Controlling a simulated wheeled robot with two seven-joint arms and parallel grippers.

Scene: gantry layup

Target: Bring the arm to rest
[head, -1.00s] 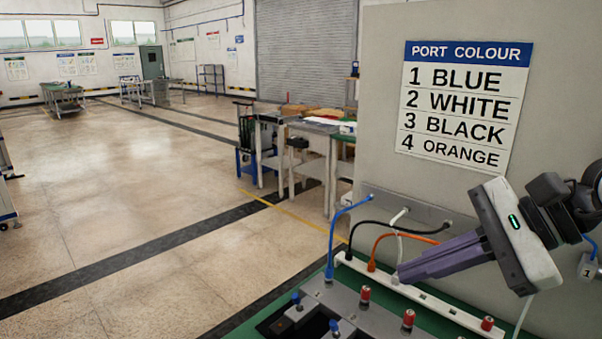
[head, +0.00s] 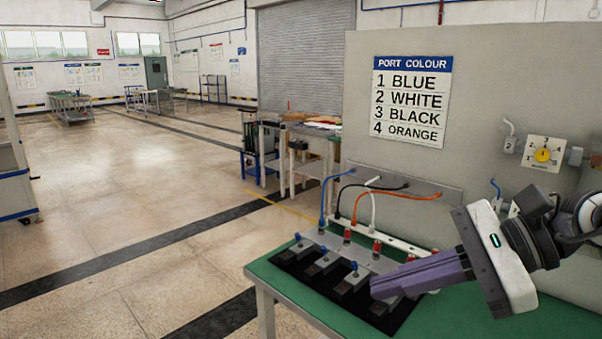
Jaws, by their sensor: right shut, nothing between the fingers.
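My right gripper (head: 374,289) is shut and empty, its fingers pointing left over the right end of the black mat on the green bench (head: 560,318). Its arm comes in from the right. A blue cable (head: 326,195), a black cable (head: 358,196), a white cable (head: 374,208) and an orange cable (head: 385,194) run from a grey port strip (head: 420,184) on the panel down to a white strip behind the mat. My left gripper does not show.
A sign (head: 411,101) on the grey panel (head: 490,90) lists port colours: 1 blue, 2 white, 3 black, 4 orange. A dial with a yellow knob (head: 543,155) is at right. Small blocks with blue knobs (head: 355,268) sit on the mat. The floor at left is open.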

